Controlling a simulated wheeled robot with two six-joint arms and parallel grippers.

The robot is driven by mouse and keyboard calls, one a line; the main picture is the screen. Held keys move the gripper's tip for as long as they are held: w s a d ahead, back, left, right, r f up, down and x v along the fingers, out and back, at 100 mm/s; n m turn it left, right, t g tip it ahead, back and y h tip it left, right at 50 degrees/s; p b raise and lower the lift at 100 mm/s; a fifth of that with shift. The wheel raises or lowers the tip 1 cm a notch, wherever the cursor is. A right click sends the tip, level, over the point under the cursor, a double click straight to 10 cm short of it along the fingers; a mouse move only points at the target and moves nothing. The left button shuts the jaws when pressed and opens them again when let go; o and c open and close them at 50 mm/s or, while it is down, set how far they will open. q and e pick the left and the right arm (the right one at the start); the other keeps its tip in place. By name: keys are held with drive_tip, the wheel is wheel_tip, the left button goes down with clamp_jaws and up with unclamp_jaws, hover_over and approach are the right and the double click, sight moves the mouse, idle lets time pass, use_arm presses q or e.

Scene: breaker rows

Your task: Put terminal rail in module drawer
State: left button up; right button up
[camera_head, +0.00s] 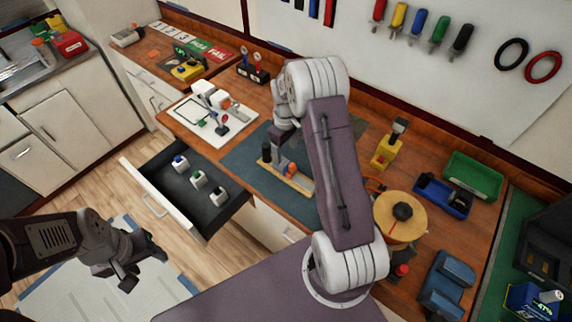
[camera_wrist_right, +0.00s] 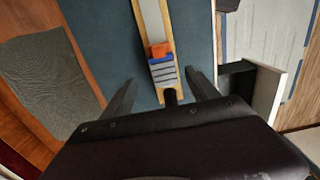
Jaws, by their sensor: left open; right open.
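The terminal rail (camera_head: 299,181) is a narrow wooden strip with a pale metal bar, lying on the dark blue mat (camera_head: 242,164). In the right wrist view the rail (camera_wrist_right: 150,22) carries orange, blue and grey blocks, with a black post at its near end. My right gripper (camera_head: 279,160) is open above the rail; its fingers (camera_wrist_right: 163,92) stand apart on either side of the rail's near end, with nothing visibly gripped. The module drawer (camera_head: 208,222) is pulled out at left, holding three small modules. My left gripper (camera_head: 143,272) is open and empty, in front of and below the drawer.
A white board (camera_head: 193,124) with small parts lies behind the mat. A yellow device (camera_head: 386,152), a round wooden spool (camera_head: 408,228), a blue bin (camera_head: 441,197) and a green bin (camera_head: 474,176) stand at right. The drawer has free floor space around its modules.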

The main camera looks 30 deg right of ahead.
sight(283, 163)
drive_tip(key=f, duration=0.1)
drive_tip(key=f+p, duration=0.1)
drive_tip(key=f, duration=0.1)
drive_tip(key=shift+s+a+f, duration=0.1)
drive_tip(key=shift+a+f, duration=0.05)
drive_tip(key=shift+a, duration=0.2)
drive_tip(key=shift+f, duration=0.35)
drive_tip(key=f, duration=0.1)
drive_tip(key=f+p, duration=0.1)
drive_tip(key=f, duration=0.1)
drive_tip(key=f+p, duration=0.1)
drive_tip(key=f, duration=0.1)
drive_tip(key=shift+w, duration=0.25)
clamp_jaws()
